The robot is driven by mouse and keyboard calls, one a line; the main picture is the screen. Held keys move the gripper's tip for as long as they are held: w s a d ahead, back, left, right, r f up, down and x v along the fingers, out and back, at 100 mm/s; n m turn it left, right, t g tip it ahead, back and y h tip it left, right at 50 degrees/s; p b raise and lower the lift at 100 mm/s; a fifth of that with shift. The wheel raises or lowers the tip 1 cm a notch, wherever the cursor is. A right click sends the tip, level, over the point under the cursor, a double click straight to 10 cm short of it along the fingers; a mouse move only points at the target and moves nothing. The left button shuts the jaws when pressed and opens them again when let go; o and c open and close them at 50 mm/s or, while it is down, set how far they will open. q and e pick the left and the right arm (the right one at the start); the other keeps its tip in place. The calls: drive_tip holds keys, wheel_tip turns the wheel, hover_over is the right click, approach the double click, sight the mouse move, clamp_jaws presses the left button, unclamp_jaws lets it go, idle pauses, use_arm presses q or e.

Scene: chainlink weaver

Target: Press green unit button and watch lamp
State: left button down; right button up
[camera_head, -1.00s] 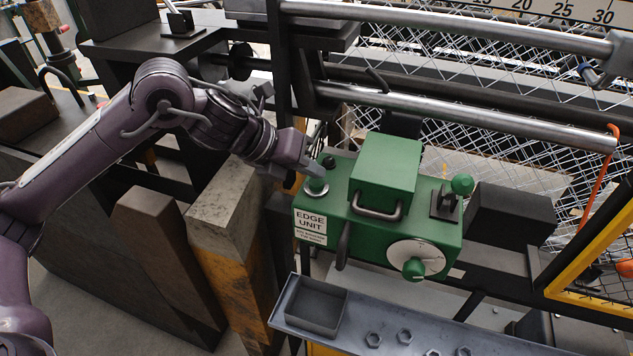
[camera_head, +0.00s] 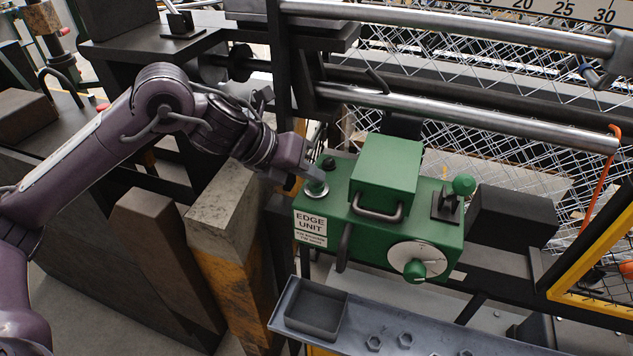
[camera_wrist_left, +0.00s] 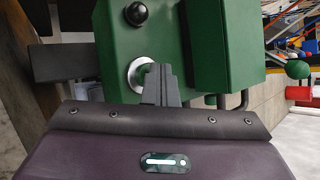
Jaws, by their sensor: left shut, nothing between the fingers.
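The green edge unit (camera_head: 385,232) stands in the middle of the head view, with a white "EDGE UNIT" label on its front. A green button (camera_head: 316,188) in a silver collar is at the left end of its top. Behind it is a small dark dome (camera_head: 328,163), apparently the lamp, and it looks unlit. My left gripper (camera_head: 317,177) is shut and empty, with its fingertips at the button's top. In the left wrist view, the fingers (camera_wrist_left: 160,85) overlap the silver collar (camera_wrist_left: 138,76) and hide most of the button. Whether the button is pressed down is unclear. The dark dome (camera_wrist_left: 136,13) also looks unlit there.
A raised green box with a handle (camera_head: 384,172) stands close right of the button. A green-knobbed lever (camera_head: 462,187) and a dial (camera_head: 415,258) are farther right. A grey tray (camera_head: 385,320) with several nuts lies in front. Metal rollers (camera_head: 460,112) and wire mesh are behind.

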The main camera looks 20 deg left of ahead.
sight(310, 186)
use_arm(q)
drive_tip(key=shift+f, duration=0.25)
drive_tip(key=shift+r, duration=0.15)
drive_tip(key=shift+r+p, duration=0.6)
drive_tip(key=shift+r, duration=0.2)
wheel_tip(310, 186, up, 5)
drive_tip(key=p, duration=0.4)
idle(0.4)
drive_tip(key=shift+a, duration=0.1)
idle(0.4)
